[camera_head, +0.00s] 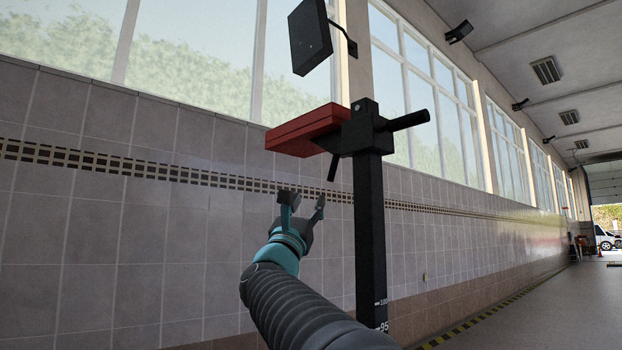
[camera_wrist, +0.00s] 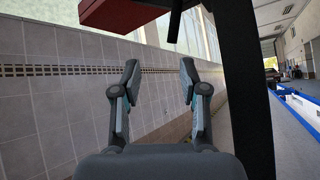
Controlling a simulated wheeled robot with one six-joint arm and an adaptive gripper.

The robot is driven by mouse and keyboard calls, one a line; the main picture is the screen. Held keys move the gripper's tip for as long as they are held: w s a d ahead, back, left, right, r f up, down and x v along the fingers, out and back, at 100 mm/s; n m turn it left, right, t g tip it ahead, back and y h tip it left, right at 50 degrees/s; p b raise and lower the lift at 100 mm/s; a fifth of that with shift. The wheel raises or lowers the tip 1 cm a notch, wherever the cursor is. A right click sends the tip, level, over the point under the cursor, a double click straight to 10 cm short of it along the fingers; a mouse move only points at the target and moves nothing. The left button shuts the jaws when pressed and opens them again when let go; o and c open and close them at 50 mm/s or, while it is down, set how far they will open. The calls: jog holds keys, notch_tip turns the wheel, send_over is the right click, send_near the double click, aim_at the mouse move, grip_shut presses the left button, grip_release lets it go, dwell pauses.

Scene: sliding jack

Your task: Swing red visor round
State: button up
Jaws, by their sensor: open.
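The red visor (camera_head: 305,128) is a flat red box-like piece on a black head at the top of a black upright post (camera_head: 370,240). It points to the left of the post. A short dark rod (camera_head: 333,167) hangs below it and a black handle (camera_head: 405,120) sticks out to the right. My gripper (camera_head: 304,198) is open and empty, below the visor and left of the post, apart from both. In the wrist view the visor's underside (camera_wrist: 125,10) shows at the top edge, above my open fingers (camera_wrist: 158,75). The post stands close on their right.
A tiled wall (camera_head: 130,230) with windows above runs along behind the post. A black box (camera_head: 310,37) is mounted on a bracket above the visor. Open floor (camera_head: 540,310) lies to the right. Blue-and-white barriers (camera_wrist: 298,110) show at the right in the wrist view.

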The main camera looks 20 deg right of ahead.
aim_at(332, 171)
jog(key=w+d+r+m+g+h+p, duration=0.1)
jog(key=w+d+r+p, duration=0.1)
jog(key=d+r, duration=0.1)
jog(key=w+d+r+m+h+p, duration=0.1)
jog(key=w+d+r+m+p, duration=0.1)
jog(key=d+r, duration=0.1)
jog(key=w+d+r+m+g+p, duration=0.1)
jog(key=w+d+r+p, duration=0.1)
jog(key=d+r, duration=0.1)
jog(key=shift+r+g+h, duration=0.3)
jog(key=shift+r+h, duration=0.1)
jog(key=shift+r, duration=0.05)
grip_shut()
